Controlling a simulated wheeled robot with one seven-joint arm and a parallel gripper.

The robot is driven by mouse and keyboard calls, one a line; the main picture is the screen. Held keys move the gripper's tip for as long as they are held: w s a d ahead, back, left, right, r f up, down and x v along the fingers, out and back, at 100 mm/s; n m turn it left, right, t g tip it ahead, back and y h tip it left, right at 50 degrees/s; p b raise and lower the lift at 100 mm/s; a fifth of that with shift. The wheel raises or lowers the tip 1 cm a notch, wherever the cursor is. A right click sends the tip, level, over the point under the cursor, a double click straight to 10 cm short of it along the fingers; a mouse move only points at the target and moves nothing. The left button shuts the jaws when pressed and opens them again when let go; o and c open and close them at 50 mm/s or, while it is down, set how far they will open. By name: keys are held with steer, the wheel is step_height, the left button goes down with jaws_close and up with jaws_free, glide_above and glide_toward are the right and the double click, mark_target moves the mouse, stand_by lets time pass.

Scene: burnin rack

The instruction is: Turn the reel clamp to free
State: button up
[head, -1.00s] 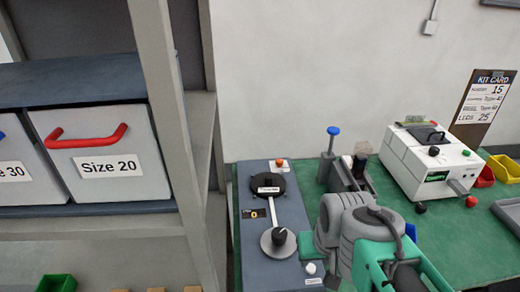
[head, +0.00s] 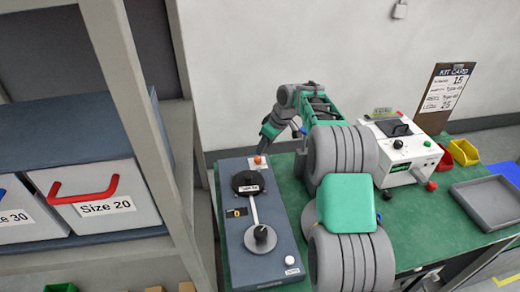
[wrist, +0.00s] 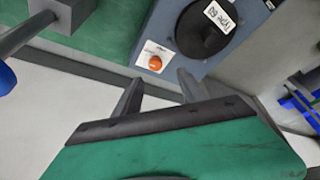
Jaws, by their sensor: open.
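The grey-blue reel machine (head: 235,222) stands on the green bench, with a labelled black reel (head: 248,183) at its far end. A small orange knob (head: 258,160) sits behind the reel; it also shows on a white labelled plate in the wrist view (wrist: 155,63). I cannot tell whether this knob is the reel clamp, and its label is too small to read. My gripper is open and empty in the wrist view (wrist: 160,92), its fingertips apart and close to the knob's edge of the machine. In the head view it is mostly hidden by my arm.
A grey round crank with a black knob (head: 260,236) and a white button (head: 290,260) are at the machine's near end. A white tester (head: 405,147), a grey tray (head: 490,203) and small bins stand right. Shelving (head: 140,120) rises close on the left.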

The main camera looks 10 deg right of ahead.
mark_target(258, 158)
steer(key=shift+n, duration=0.3)
steer(key=x, duration=0.3)
steer(key=p+x, duration=0.1)
steer(key=x, duration=0.2)
steer(key=p+x, duration=0.1)
steer(key=x, duration=0.2)
steer(key=shift+w+d, duration=0.35)
steer(key=shift+w, duration=0.05)
jaws_close()
